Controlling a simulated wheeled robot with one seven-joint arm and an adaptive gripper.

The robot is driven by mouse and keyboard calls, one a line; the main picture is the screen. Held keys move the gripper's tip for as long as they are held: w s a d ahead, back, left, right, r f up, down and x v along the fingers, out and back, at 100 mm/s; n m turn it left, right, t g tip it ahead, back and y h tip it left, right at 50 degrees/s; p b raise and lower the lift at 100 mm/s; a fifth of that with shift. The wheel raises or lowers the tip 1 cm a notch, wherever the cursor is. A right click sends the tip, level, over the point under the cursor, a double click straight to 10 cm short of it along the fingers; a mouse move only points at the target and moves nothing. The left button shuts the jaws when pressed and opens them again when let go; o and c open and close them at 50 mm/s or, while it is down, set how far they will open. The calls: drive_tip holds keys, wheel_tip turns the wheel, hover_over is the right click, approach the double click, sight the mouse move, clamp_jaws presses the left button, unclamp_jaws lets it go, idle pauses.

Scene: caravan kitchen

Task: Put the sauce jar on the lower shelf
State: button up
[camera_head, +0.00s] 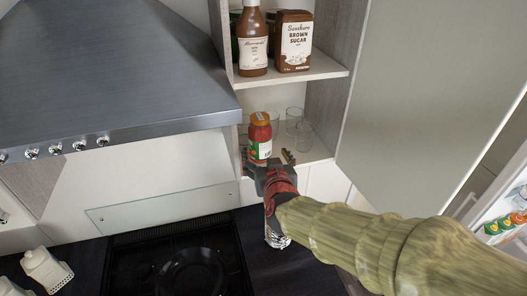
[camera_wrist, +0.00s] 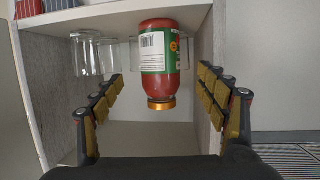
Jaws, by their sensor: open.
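The sauce jar (camera_head: 260,142), red with an orange lid and a green and white label, stands upright on the lower shelf (camera_head: 318,150) of the open cupboard. My gripper (camera_head: 270,162) is open at the front of that shelf, just in front of the jar. The wrist view appears upside down; there the jar (camera_wrist: 160,60) shows lid downward, between the lines of my two open fingers (camera_wrist: 162,92), with a gap on each side. Neither finger visibly touches it. The jar's base is partly hidden by my gripper in the head view.
Clear glasses (camera_head: 294,122) stand beside and behind the jar. A brown sauce bottle (camera_head: 252,42) and a brown sugar pack (camera_head: 294,42) stand on the shelf above. The range hood (camera_head: 110,75) is left; an open cupboard door (camera_head: 425,100) is right.

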drive_tip(key=shift+s+r, duration=0.1)
drive_tip(key=shift+s, duration=0.35)
drive_tip(key=s+d+f+g, duration=0.1)
drive_tip(key=s+d+g, duration=0.2)
drive_tip(key=s, duration=0.6)
drive_tip(key=s+d+f+g, duration=0.1)
drive_tip(key=s+d+g, duration=0.2)
drive_tip(key=s+d, duration=0.3)
drive_tip(key=s+d+g+h, duration=0.1)
drive_tip(key=s+d+g, duration=0.2)
drive_tip(key=s, duration=0.9)
drive_tip(key=shift+s+d+f+m, duration=0.3)
drive_tip(key=shift+d+f+m, duration=0.1)
drive_tip(key=shift+d, duration=0.25)
